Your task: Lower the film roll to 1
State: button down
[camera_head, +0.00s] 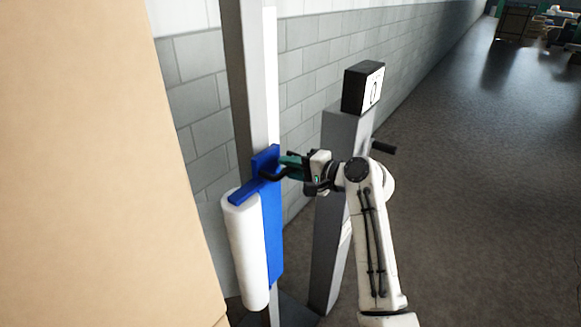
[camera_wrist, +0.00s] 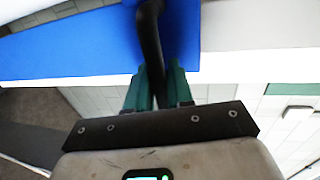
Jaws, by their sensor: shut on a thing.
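The white film roll (camera_head: 246,250) hangs upright on a blue carriage (camera_head: 271,225) on a tall grey mast (camera_head: 250,75). A scale strip runs along the mast's right side, with no readable marks. My gripper (camera_head: 285,168) is at the top right of the carriage, its green fingers shut on a black handle (camera_head: 270,177). In the wrist view the black handle (camera_wrist: 151,45) runs between the fingers (camera_wrist: 157,82) in front of the blue carriage (camera_wrist: 75,45). The contact at the fingertips is partly hidden.
A grey post (camera_head: 340,190) with a black box (camera_head: 363,88) marked with what looks like 0 and a dark side knob (camera_head: 383,147) stands close behind my arm. A large tan box (camera_head: 90,170) fills the left. Open floor (camera_head: 480,200) lies to the right.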

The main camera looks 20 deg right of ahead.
jog(key=shift+f, duration=0.15)
notch_tip(320, 180, down, 45)
jog(key=b, duration=2.9)
jog(key=shift+b, duration=0.4)
jog(key=shift+f, duration=0.15)
jog(key=shift+s+f, duration=0.1)
jog(key=shift+f, duration=0.05)
jog(key=c, duration=1.2)
grip_release()
jog(key=shift+o, duration=0.3)
jog(key=shift+r, duration=0.2)
